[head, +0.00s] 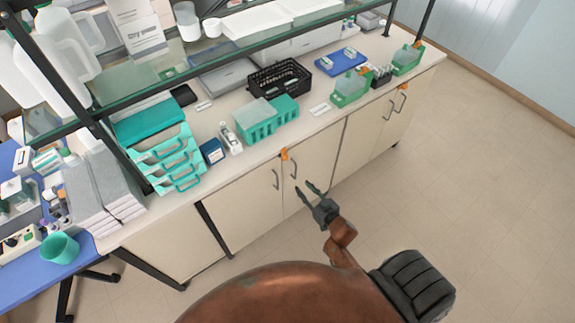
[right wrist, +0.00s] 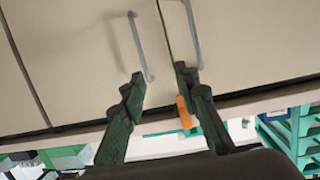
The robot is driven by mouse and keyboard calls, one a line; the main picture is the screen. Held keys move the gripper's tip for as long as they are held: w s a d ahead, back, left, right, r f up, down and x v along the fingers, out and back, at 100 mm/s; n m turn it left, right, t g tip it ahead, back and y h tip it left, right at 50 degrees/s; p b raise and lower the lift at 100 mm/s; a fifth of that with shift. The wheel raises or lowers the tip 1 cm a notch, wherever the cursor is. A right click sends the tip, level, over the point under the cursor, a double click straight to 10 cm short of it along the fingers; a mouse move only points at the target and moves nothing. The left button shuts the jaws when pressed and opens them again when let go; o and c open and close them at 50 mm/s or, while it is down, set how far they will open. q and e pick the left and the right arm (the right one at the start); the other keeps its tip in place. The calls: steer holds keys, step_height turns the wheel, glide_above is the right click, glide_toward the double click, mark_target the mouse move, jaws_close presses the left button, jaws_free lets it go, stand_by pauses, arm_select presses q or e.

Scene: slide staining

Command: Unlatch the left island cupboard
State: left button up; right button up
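The left island cupboard (head: 258,203) has two cream doors, both closed, with grey bar handles (head: 276,180) near their shared seam. An orange latch (head: 284,154) sits at the top of that seam, just under the worktop edge. In the right wrist view the latch (right wrist: 184,112) lies along the seam, beside one finger, and both handles (right wrist: 140,47) show. My right gripper (head: 307,191) is open and empty in front of the doors; in its wrist view the fingers (right wrist: 160,78) stand apart with the seam between them and the latch partly behind one. My left gripper is not in view.
The right island cupboard (head: 365,125) has its own orange latch (head: 404,86). The worktop holds teal drawers (head: 172,160), teal racks (head: 257,120) and a black basket (head: 279,78). A glass shelf (head: 210,50) runs above it. The floor at right (head: 490,170) is clear.

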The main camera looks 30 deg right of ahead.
steer(key=t+y+b, duration=0.1)
steer(key=t, duration=0.1)
glide_toward(288, 159)
step_height(288, 159, down, 2)
steer(key=w, duration=0.1)
step_height(288, 159, up, 2)
steer(key=w+n, duration=0.1)
steer(key=shift+t, duration=0.3)
steer(key=w, duration=0.7)
steer(key=shift+w+a+b, duration=0.15)
steer(key=shift+a+b, duration=0.2)
steer(key=shift+a, duration=0.05)
steer(key=c, duration=0.3)
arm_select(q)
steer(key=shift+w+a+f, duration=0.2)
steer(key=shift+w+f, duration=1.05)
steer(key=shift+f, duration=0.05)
arm_select(e)
jaws_close()
